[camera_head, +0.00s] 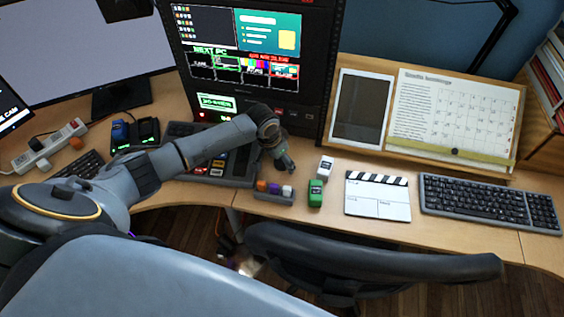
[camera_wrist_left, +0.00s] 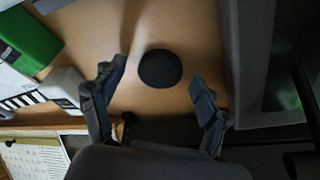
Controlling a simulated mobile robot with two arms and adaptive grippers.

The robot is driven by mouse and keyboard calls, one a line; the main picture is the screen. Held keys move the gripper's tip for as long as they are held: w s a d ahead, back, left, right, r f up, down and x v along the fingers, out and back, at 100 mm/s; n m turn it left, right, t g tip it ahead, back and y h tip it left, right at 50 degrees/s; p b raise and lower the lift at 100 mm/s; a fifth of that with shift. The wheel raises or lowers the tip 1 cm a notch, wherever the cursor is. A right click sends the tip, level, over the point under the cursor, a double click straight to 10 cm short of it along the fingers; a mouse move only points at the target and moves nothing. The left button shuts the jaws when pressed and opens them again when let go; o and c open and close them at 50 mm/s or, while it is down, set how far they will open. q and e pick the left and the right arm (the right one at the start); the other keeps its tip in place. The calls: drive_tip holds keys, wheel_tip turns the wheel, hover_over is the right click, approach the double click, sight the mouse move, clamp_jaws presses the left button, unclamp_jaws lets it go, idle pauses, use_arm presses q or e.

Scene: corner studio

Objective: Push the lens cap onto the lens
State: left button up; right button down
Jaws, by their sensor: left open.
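A round black disc, which looks like the lens cap (camera_wrist_left: 160,69), lies flat on the wooden desk in the left wrist view. My left gripper (camera_wrist_left: 155,92) is open, with one finger to each side of the near edge of the disc and nothing held. In the head view my left gripper (camera_head: 284,164) points down over the desk, just right of the dark console, and the disc cannot be made out there. I cannot identify the lens in either view. My right gripper is not in view.
A white item (camera_head: 326,167) and a green item (camera_head: 316,194) stand right of my left gripper. A small holder (camera_head: 273,196) is in front. A clapperboard (camera_head: 378,197) and keyboard (camera_head: 488,203) lie further right. The console (camera_head: 240,166) is close on the left. A chair (camera_head: 370,258) blocks the front.

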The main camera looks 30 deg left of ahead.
sight(281, 162)
use_arm(q)
drive_tip(key=c, duration=0.9)
drive_tip(key=shift+r, duration=0.5)
wheel_tip(281, 162, up, 2)
drive_tip(key=shift+r, duration=0.25)
drive_tip(key=s+r+b, duration=0.1)
drive_tip(key=s+r, duration=0.8)
drive_tip(key=s, duration=0.5)
drive_tip(key=shift+d+r, duration=0.25)
drive_tip(key=shift+d, duration=0.05)
